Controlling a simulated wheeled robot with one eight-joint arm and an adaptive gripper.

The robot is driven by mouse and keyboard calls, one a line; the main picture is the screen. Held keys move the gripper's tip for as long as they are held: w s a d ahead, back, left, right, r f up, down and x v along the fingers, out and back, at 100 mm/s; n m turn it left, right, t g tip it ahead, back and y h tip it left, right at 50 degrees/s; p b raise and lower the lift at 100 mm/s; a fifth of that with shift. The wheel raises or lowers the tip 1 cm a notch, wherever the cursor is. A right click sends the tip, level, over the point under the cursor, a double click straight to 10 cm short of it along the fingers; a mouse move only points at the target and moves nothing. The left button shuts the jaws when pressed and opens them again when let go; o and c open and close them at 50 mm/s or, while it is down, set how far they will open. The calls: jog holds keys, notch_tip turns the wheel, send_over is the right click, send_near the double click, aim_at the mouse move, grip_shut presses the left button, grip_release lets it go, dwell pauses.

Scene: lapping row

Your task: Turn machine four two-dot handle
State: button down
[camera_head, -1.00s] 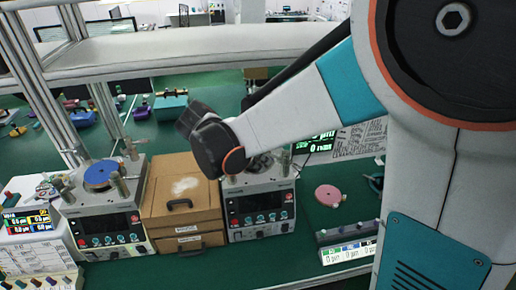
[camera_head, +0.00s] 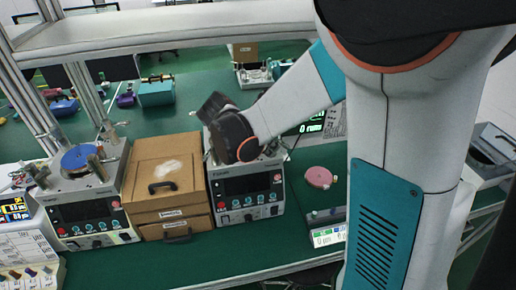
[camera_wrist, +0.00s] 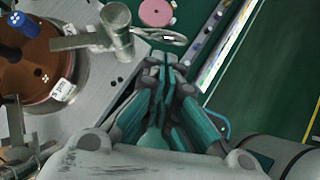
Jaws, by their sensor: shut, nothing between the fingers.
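In the wrist view, my gripper (camera_wrist: 165,68) is shut and empty, its teal fingertips together. It is just below a metal bar with a loop end (camera_wrist: 165,36), which runs from an upright metal cylinder (camera_wrist: 116,30) on the machine's top. Two black dots (camera_wrist: 117,80) mark the grey top beneath it. A brown round plate (camera_wrist: 35,65) with a dot cluster lies at the left. I cannot tell whether the fingertips touch the bar. In the head view, this appears to be the machine (camera_head: 245,192) under my arm; my arm hides its top and the gripper.
A brown box (camera_head: 165,185) stands left of the machine, with another machine with a blue disc (camera_head: 80,157) beyond it. A pink disc (camera_head: 319,177) and a small display unit (camera_head: 325,230) lie to the right. A grey shelf (camera_head: 170,32) spans the back.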

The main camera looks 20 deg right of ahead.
jog(key=shift+w+d+f, duration=0.1)
jog(key=shift+w+d, duration=0.05)
jog(key=shift+d, duration=0.35)
jog(key=shift+d+f, duration=0.1)
jog(key=shift+d, duration=0.55)
